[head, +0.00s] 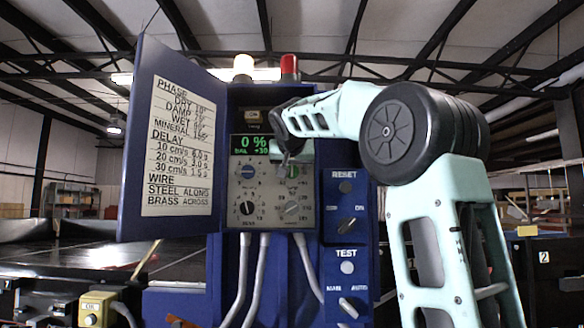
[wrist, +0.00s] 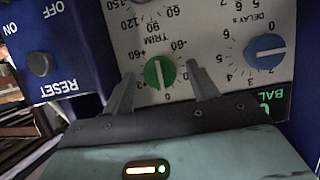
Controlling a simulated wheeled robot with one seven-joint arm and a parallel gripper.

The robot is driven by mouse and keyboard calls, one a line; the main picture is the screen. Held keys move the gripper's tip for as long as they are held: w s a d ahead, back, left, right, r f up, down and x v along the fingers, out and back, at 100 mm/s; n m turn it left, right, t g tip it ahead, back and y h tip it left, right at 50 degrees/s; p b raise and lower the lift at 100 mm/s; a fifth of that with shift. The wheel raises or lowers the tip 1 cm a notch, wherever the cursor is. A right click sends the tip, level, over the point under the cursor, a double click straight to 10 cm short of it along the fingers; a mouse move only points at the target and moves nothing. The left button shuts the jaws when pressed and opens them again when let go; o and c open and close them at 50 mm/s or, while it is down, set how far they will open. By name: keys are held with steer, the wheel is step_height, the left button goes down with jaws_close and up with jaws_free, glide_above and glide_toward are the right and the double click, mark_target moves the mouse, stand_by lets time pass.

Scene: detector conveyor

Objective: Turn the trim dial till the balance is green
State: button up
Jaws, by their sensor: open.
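The trim dial, a green knob (wrist: 160,72) with a pale pointer line, sits on the light panel in the wrist view, which is upside down. In the head view the dial (head: 292,172) is partly hidden by my gripper. My gripper (wrist: 160,84) is open, one finger on each side of the dial, with gaps between fingers and knob. In the head view my gripper (head: 284,157) is in front of the panel. The display (head: 254,145) reads 0 % and a small BAL line that looks like +30, in green letters.
A blue delay knob (wrist: 265,50) is beside the trim dial. The reset button (wrist: 40,64) is on the blue panel. The cabinet door (head: 178,140), with a printed chart, stands open at left. White and red lamps (head: 289,68) top the cabinet. Grey cables (head: 262,275) hang below.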

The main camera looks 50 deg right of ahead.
steer(key=shift+w+d+f, duration=0.25)
steer(key=shift+w+d, duration=0.1)
steer(key=shift+d, duration=0.1)
steer(key=c, duration=1)
steer(key=shift+n, duration=0.3)
steer(key=shift+w+a+n+g+h+b, duration=0.15)
steer(key=shift+n+g+h+b, duration=0.25)
steer(key=shift+n, duration=0.5)
steer(key=shift+f+n+g+h+b, duration=0.15)
steer(key=shift+n+g+h+b, duration=0.25)
steer(key=shift+n+g+h, duration=0.6)
steer(key=n+h+b, duration=0.1)
steer(key=n, duration=0.1)
steer(key=n+b, duration=0.1)
steer(key=n, duration=0.1)
steer(key=shift+n+g+h+b, duration=0.3)
steer(key=shift+n+h, duration=0.1)
